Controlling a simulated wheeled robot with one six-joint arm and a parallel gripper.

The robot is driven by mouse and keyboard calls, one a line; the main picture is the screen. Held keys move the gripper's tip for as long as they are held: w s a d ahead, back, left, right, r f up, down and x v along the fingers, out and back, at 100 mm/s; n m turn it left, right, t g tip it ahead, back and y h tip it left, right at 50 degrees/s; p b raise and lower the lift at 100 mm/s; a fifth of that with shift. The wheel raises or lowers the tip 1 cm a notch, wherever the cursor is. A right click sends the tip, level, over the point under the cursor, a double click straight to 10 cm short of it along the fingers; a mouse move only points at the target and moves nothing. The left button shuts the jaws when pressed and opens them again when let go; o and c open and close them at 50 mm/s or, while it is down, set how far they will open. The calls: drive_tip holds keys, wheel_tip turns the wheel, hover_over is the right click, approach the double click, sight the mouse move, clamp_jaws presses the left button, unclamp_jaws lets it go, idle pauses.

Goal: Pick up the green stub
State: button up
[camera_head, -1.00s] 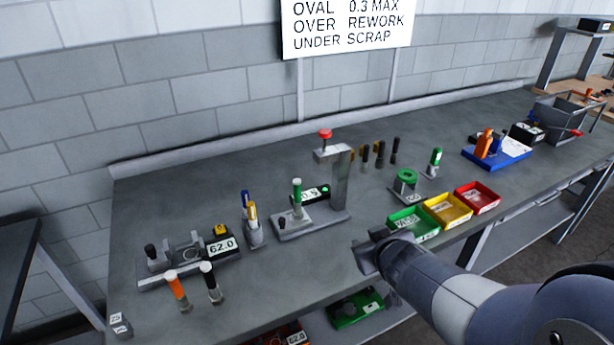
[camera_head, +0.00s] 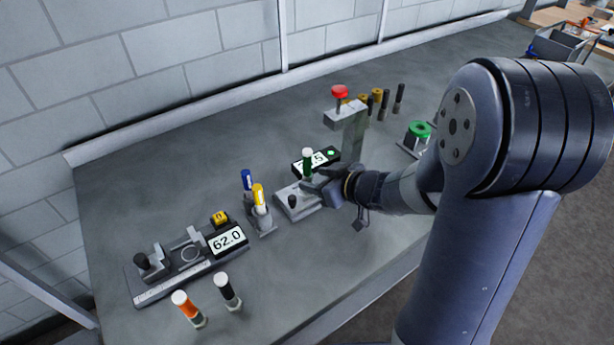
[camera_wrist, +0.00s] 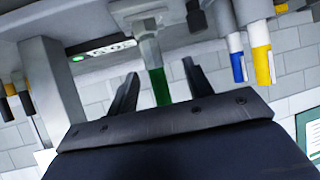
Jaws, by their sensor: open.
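The green stub (camera_head: 307,165), with a white cap, stands upright on the grey press-like gauge fixture (camera_head: 297,206). My gripper (camera_head: 322,184) is low over the fixture, right beside the stub. In the wrist view the stub's green part (camera_wrist: 161,88) shows between my two open fingers (camera_wrist: 160,72), apart from both. The wrist view looks upside down, and my gripper's body hides the stub's far end there. Whether the fingertips reach fully past the stub is unclear.
The fixture's column with a red knob (camera_head: 340,92) rises close behind my gripper. Left of the fixture, a holder carries a blue marker (camera_head: 247,181) and a yellow marker (camera_head: 259,196). A 62.0 gauge (camera_head: 228,240) and orange (camera_head: 188,310) and black (camera_head: 229,292) stubs stand farther left.

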drive_tip(key=shift+w+d+x, duration=0.15)
drive_tip(key=shift+x, duration=1.6)
drive_tip(key=shift+w+d+x, duration=0.1)
drive_tip(key=shift+d+x, duration=0.05)
drive_tip(key=shift+x, duration=1.55)
clamp_jaws()
